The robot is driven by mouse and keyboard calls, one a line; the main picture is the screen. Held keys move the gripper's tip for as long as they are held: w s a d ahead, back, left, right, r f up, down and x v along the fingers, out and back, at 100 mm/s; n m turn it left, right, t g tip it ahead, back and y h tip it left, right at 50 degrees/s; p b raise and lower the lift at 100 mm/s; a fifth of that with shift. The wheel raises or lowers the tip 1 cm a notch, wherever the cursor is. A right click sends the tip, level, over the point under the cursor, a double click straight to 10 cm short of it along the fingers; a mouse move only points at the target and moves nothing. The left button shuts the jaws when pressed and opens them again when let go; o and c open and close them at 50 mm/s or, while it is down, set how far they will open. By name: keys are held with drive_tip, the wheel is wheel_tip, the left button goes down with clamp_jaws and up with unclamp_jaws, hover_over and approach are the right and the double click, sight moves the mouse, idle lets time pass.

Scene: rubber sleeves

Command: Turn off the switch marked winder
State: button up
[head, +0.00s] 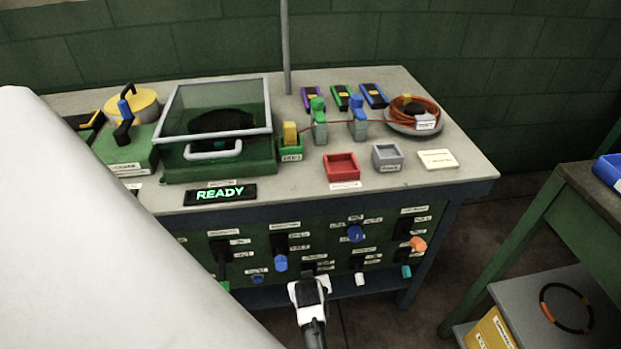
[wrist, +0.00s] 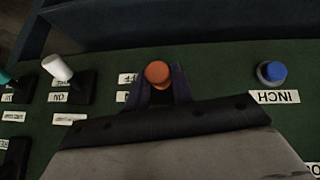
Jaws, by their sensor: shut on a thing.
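My gripper (head: 310,284) is at the lower front panel of the bench in the head view. In the wrist view my gripper (wrist: 161,84) has its two dark fingers closed on either side of an orange-tipped switch lever (wrist: 158,72). In the head view that lever is hidden behind my gripper. Small upside-down ON and OFF style labels (wrist: 127,78) show beside it in the wrist view, partly covered. The word winder is not readable on any label, and the name plate of the held switch is not in sight.
A white-tipped lever (wrist: 57,68) and a blue button (wrist: 271,73) marked INCH flank the held lever. A READY display (head: 221,194) glows green at the bench edge.

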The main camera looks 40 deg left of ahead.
wheel_tip(320, 180, down, 2)
drive_tip(key=t+y+b, duration=0.1)
drive_tip(key=b, duration=0.1)
drive_tip(key=t+y+b, duration=0.1)
drive_tip(key=b, duration=0.1)
drive_tip(key=shift+s+d+f, duration=0.15)
drive_tip(key=shift+f, duration=0.05)
drive_tip(key=b, duration=0.1)
drive_tip(key=t+y+b, duration=0.1)
drive_tip(key=b, duration=0.1)
drive_tip(key=shift+f+y, duration=0.2)
drive_tip(key=shift+y, duration=0.1)
drive_tip(key=shift+t+b, duration=0.4)
drive_tip(key=shift+b, duration=0.05)
drive_tip(key=shift+y, duration=0.3)
drive_tip(key=shift+r, duration=0.1)
drive_tip(key=o, duration=1)
